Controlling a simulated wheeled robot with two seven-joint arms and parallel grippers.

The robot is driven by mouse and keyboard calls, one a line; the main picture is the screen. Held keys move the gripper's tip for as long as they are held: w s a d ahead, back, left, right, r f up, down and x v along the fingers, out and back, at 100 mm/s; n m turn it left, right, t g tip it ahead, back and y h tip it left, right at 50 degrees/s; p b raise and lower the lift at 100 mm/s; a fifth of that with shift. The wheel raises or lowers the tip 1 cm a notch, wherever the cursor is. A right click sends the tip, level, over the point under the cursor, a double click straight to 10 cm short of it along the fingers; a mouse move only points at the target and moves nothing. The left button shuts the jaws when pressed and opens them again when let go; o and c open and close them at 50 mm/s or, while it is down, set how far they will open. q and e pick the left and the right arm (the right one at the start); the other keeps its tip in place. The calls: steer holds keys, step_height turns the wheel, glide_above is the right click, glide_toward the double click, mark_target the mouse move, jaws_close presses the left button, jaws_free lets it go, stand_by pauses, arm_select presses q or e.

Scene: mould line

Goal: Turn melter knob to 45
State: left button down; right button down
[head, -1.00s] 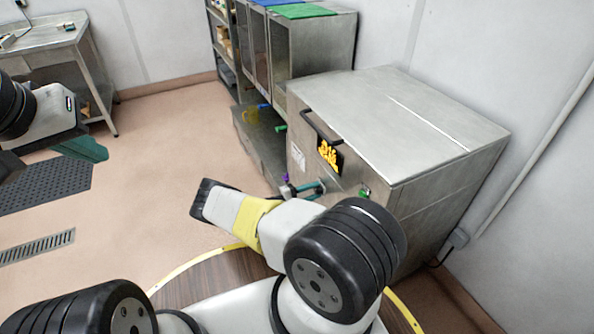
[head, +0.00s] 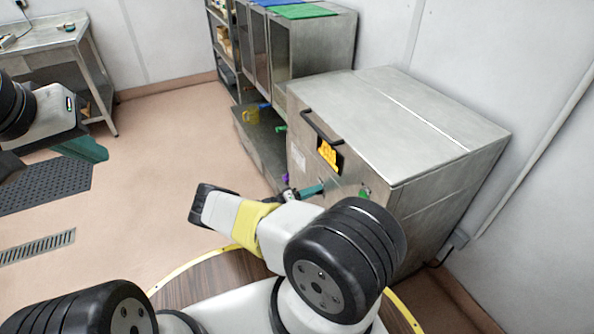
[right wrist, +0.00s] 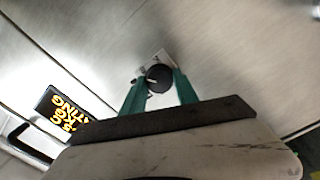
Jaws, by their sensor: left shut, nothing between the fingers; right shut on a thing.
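The melter is a big steel box (head: 410,125) at the right in the head view. Its front carries a black display with orange text (head: 329,155), which also shows in the right wrist view (right wrist: 67,115). The dark round knob (right wrist: 158,76), with a pale pointer mark, is on the steel face. My right gripper (head: 312,190) reaches the melter's front, its teal fingers shut on either side of the knob. In the head view the knob is hidden, and I cannot read its angle. My left gripper (head: 92,149) is shut and empty over the floor at the left.
The melter has a dark bar handle (head: 320,128) and a green button (head: 364,193) on its front. A steel table (head: 45,40) is at the back left.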

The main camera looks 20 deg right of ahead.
steer(key=shift+f+m, duration=0.1)
steer(key=shift+m, duration=0.2)
stand_by(0.4)
steer(key=c, duration=0.9)
jaws_free()
steer(key=a, duration=0.8)
steer(key=shift+s, duration=0.35)
steer(key=shift+d, duration=0.1)
